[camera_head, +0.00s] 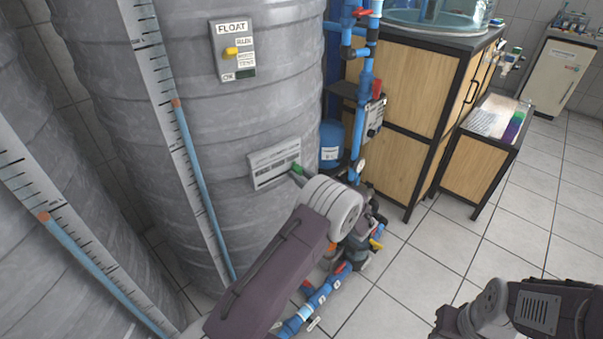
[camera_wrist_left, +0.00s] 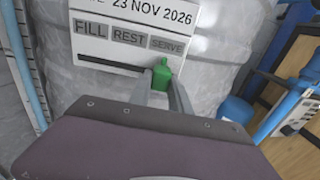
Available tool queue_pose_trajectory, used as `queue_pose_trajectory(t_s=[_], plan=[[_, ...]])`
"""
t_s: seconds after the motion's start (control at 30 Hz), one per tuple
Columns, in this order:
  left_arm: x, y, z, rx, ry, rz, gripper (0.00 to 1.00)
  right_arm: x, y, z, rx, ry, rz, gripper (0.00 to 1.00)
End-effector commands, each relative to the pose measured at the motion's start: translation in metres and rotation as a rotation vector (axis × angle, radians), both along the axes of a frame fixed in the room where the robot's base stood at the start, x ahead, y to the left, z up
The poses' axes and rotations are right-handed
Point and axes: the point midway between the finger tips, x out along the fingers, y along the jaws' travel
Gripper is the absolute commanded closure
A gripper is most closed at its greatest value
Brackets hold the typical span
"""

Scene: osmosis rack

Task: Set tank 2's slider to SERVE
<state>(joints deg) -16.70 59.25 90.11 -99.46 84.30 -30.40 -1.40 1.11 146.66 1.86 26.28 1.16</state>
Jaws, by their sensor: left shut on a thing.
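A pale label plate (camera_head: 274,164) is on the large grey tank (camera_head: 250,110). In the left wrist view the plate (camera_wrist_left: 115,62) reads FILL, REST and SERVE, left to right, above a dark slot. The green slider knob (camera_wrist_left: 161,75) is at the right part of the slot, below SERVE; it also shows in the head view (camera_head: 296,169). My left gripper (camera_wrist_left: 160,88) has its fingers on either side of the knob and is shut on it. The fingertips (camera_head: 298,178) are partly hidden in the head view. No tank number is readable.
A FLOAT box (camera_head: 232,52) with a yellow switch is higher on the tank. Blue pipes (camera_head: 363,100) with red valves and a blue vessel (camera_head: 331,145) stand close to the right. Part of my right arm is at the lower right. Tiled floor (camera_head: 425,265) lies open between.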

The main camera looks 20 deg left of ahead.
Motion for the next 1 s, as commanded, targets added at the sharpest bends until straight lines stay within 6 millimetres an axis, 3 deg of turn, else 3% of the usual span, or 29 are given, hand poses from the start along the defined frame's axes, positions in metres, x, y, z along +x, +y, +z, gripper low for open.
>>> queue_pose_trajectory(t_s=[0.17,0.2,0.27,0.63,1.0], plan=[[0.004,-0.004,0.002,0.0,-0.007,-0.016,1.0,0.0,0.0,-0.001,0.0,0.0,0.0,0.64],[0.004,-0.004,0.002,0.0,-0.007,-0.016,0.72,0.0,0.0,-0.001,0.0,0.0,0.0,0.64],[0.004,-0.004,0.002,0.0,-0.007,-0.015,0.55,0.0,0.0,0.0,0.0,0.0,0.0,0.64],[0.0,-0.009,0.002,0.0,-0.004,-0.012,0.55,0.0,0.0,0.002,0.0,0.0,0.0,0.64],[-0.034,-0.075,0.003,-0.001,-0.005,-0.016,0.55,0.0,0.0,0.015,0.0,0.0,0.0,0.64]])
